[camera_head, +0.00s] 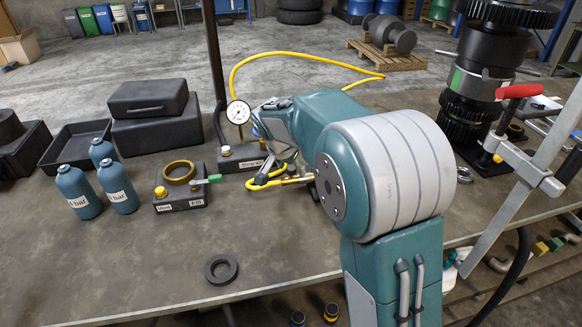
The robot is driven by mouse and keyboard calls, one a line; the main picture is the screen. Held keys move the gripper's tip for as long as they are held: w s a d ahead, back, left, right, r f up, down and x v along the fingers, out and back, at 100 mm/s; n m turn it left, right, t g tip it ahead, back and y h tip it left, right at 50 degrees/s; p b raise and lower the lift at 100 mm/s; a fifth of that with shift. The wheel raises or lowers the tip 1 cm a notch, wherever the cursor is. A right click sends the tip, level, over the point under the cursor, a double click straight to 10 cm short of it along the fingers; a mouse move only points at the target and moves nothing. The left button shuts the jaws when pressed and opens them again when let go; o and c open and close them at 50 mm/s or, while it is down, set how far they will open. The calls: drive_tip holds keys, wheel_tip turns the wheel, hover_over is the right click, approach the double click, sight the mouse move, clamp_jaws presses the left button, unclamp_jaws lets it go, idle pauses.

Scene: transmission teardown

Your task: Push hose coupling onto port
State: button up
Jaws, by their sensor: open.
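A yellow hose (262,184) loops low beside my wrist and ends in a metallic coupling (292,181) on the bench. My gripper (284,154) is just above this hose end, open, and mostly hidden by my wrist and arm. Whether its fingers touch the hose or coupling cannot be told. Which fitting is the port is unclear.
Several blue bottles (118,187) and black cases (150,98) stand at the left. A black ring (221,268) lies near the front edge. A dark gear assembly (475,90) and a red-handled clamp (518,91) stand at the right. The front-left bench is mostly clear.

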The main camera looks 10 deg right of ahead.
drive_tip(key=shift+a, duration=0.2)
clamp_jaws()
drive_tip(key=shift+d, duration=1.4)
drive_tip(key=shift+c, duration=0.5)
unclamp_jaws()
drive_tip(key=shift+o, duration=0.5)
drive_tip(key=shift+d, duration=0.2)
